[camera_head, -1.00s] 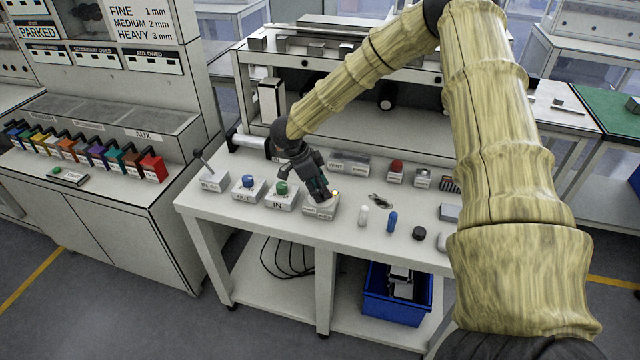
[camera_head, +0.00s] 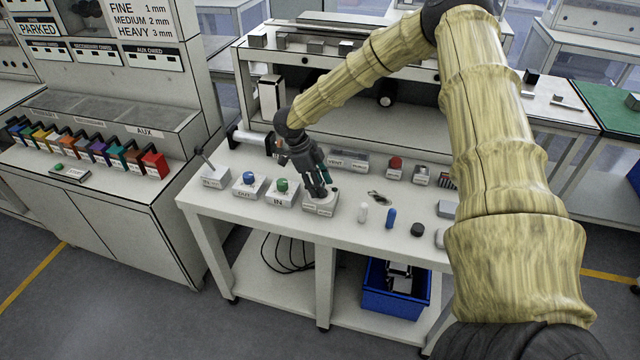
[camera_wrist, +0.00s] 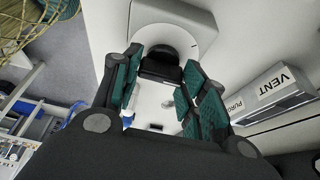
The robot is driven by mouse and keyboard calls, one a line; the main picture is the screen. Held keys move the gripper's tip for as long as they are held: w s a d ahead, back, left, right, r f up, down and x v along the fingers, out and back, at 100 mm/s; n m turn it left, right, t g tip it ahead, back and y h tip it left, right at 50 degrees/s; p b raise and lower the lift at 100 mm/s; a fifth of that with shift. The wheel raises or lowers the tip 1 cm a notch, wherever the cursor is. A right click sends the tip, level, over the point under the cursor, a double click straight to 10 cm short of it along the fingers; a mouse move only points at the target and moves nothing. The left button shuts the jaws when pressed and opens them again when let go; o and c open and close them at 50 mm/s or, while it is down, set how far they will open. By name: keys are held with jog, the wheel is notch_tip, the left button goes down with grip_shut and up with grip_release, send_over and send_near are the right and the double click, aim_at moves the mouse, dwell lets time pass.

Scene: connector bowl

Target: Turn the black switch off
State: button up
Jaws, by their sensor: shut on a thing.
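The black switch (camera_wrist: 160,66) stands on a round pale mount on a light box in the wrist view, between the teal-padded fingers of my gripper (camera_wrist: 162,82). My gripper is shut on it. In the head view my gripper (camera_head: 321,193) points down onto the labelled switch box (camera_head: 320,208) near the table's front edge. There the fingers hide the switch, so I cannot read its position.
A green knob (camera_head: 282,185) and a blue knob (camera_head: 248,178) on boxes stand just left. A lever box (camera_head: 213,180) is farther left. VENT and PURGE boxes (camera_head: 348,160) are behind. A white peg (camera_head: 363,212) and a blue peg (camera_head: 391,218) are to the right.

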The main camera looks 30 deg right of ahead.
jog(key=shift+w+r, duration=0.25)
jog(key=o, duration=0.9)
jog(key=shift+o, duration=0.6)
jog(key=shift+s+f, duration=0.1)
jog(key=v, duration=1.2)
jog(key=shift+s+d, duration=0.1)
